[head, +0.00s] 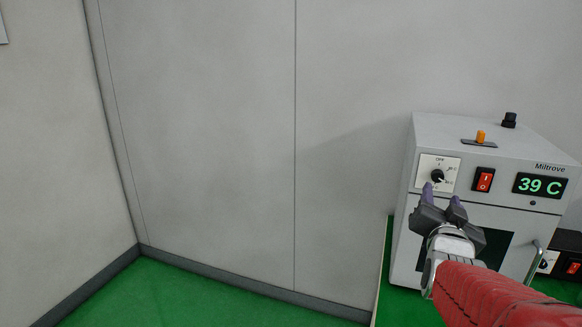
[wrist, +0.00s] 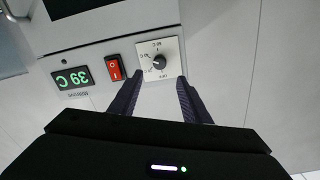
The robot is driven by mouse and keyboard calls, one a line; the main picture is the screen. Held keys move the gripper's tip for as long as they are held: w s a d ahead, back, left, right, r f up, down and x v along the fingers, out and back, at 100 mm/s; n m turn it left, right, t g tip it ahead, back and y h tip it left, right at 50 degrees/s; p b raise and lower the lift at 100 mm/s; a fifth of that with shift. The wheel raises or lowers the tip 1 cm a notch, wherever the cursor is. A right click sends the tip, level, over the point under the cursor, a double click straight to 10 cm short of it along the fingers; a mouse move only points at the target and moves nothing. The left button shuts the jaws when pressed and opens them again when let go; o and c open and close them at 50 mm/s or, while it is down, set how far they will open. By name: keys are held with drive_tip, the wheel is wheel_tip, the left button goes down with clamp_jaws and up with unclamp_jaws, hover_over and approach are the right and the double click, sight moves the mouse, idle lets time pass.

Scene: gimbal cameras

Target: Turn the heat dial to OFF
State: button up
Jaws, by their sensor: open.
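The heat dial (head: 437,176) is a small black knob on a white plate on the front of a grey oven-like box. The word OFF is printed above the knob in the head view; other small labels around it are too blurred to read. I cannot tell clearly where the knob's mark points. The dial also shows in the wrist view (wrist: 159,62), upside down. My gripper (head: 442,195) is open and empty, in front of and just below the dial. In the wrist view its two dark purple fingers (wrist: 160,80) lie either side of the dial plate's near edge, apart from the knob.
A red rocker switch (head: 484,180) and a green display (head: 541,185) reading 39 C sit right of the dial. An orange toggle (head: 481,137) and a black knob (head: 509,120) stand on top. A door handle (head: 533,262) juts out lower right. Left is bare wall.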

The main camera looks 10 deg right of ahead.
sight(437, 177)
drive_tip(key=shift+x, duration=5.15)
drive_tip(key=shift+c, duration=0.4)
drive_tip(key=c, duration=0.9)
drive_tip(key=shift+a, duration=0.15)
drive_tip(key=shift+c, duration=0.3)
